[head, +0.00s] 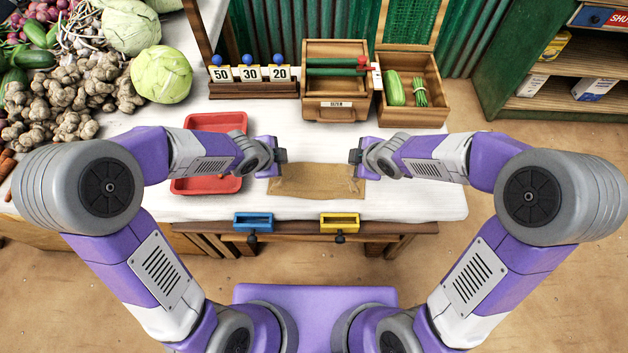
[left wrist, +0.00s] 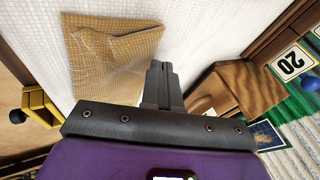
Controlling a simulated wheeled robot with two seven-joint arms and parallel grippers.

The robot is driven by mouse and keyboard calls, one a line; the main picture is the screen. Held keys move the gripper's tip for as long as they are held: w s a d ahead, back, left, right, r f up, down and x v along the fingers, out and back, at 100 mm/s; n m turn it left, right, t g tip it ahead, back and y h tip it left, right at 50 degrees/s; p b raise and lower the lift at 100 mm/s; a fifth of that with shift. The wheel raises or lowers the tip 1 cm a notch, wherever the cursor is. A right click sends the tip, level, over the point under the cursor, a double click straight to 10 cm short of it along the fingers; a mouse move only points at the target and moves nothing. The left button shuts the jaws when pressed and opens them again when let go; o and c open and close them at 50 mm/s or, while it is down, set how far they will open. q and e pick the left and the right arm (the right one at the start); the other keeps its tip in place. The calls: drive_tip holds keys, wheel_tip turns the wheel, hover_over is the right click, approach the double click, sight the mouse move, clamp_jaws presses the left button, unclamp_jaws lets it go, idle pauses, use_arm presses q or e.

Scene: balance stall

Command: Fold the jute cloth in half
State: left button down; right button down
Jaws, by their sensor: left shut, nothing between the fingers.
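The jute cloth (head: 316,184), tan and woven, lies on the white table top between my two hands, as a wide, short rectangle. In the left wrist view the cloth (left wrist: 105,50) shows a slanting layer edge and a rumpled corner near my fingers. My left gripper (head: 281,155) is at the cloth's far left corner; its fingers (left wrist: 162,82) are pressed together with nothing between them. My right gripper (head: 356,156) is at the cloth's far right corner. Its fingers are too small to tell whether they are open or shut.
A red tray (head: 206,186) lies left of the cloth, partly behind my left arm. A blue holder (head: 253,222) and a yellow holder (head: 340,220) sit at the front edge. Number blocks (head: 250,75), a wooden box (head: 335,105) and a crate with vegetables (head: 412,117) stand behind.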

use_arm(q)
drive_tip(key=shift+f, duration=0.35)
use_arm(e)
drive_tip(key=shift+r, duration=0.25)
drive_tip(key=shift+f, duration=0.15)
drive_tip(key=shift+f, duration=0.3)
